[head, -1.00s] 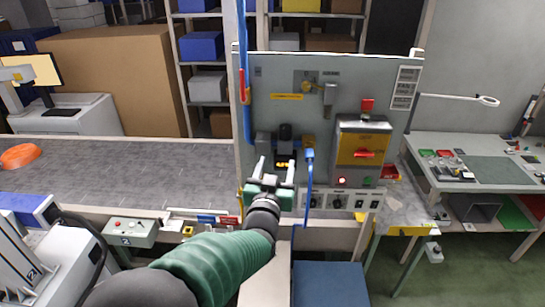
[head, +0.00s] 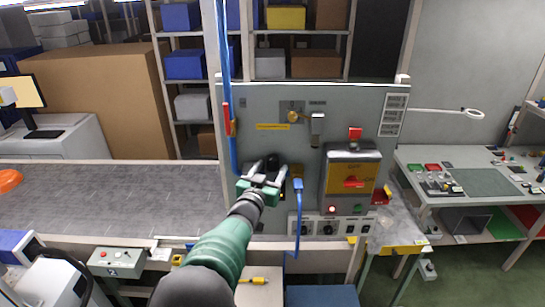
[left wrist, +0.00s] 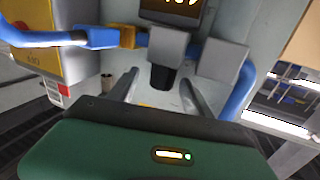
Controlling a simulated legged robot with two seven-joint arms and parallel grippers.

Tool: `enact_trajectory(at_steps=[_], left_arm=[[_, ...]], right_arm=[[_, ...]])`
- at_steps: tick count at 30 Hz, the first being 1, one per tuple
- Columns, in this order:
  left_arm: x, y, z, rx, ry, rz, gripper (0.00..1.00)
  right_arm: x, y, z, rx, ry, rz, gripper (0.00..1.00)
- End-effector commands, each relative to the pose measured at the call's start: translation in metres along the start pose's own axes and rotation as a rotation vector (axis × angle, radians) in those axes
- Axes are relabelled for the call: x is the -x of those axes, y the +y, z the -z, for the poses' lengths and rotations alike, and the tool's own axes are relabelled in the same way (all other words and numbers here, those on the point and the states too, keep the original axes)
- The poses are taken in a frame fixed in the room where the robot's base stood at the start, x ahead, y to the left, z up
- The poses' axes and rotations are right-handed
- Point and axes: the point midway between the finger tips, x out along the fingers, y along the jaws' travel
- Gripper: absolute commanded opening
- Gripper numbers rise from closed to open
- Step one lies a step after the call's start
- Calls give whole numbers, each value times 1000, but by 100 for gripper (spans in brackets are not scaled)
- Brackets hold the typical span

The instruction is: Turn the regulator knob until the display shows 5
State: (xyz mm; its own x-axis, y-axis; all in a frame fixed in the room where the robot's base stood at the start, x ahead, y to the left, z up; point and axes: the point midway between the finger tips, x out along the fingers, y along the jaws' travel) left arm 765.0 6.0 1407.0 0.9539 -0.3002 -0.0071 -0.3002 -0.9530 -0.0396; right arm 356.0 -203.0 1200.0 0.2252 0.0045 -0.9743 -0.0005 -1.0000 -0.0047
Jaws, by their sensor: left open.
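My left gripper (head: 266,172) is open in front of the grey control panel (head: 240,130), at the regulator. In the left wrist view, which is turned over, the black regulator knob (left wrist: 162,77) is ahead between the two spread fingers; I see no clear contact. The knob also shows as a dark shape (head: 272,161) just behind the fingers in the head view. The display (left wrist: 172,10) is cut off at the top edge of the left wrist view, with lit yellowish digits I cannot read. In the head view the gripper mostly hides it. My right gripper is not in view.
A blue hose (head: 298,215) hangs close right of the gripper, and a switch box with a red handle (head: 352,180) is beyond it. A conveyor (head: 100,195) runs at left. A workbench (head: 440,165) stands at right.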

Motion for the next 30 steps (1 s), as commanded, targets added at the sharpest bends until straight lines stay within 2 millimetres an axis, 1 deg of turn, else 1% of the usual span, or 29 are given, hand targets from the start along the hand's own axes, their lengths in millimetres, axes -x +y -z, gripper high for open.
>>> enact_trajectory(at_steps=[1,4,13,14,26,27,30], left_arm=[[-8,-2,4,-1,1,1,58],[-16,-1,3,-1,2,1,58],[-21,1,2,-1,2,1,58],[-21,1,1,-1,2,1,56],[-22,1,0,-1,1,0,3],[-22,1,0,-1,1,0,0],[-22,1,0,-1,1,-1,0]], right_arm=[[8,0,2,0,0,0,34],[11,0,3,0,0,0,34],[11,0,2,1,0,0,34],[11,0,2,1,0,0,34],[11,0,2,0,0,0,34],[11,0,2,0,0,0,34],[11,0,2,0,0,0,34]])
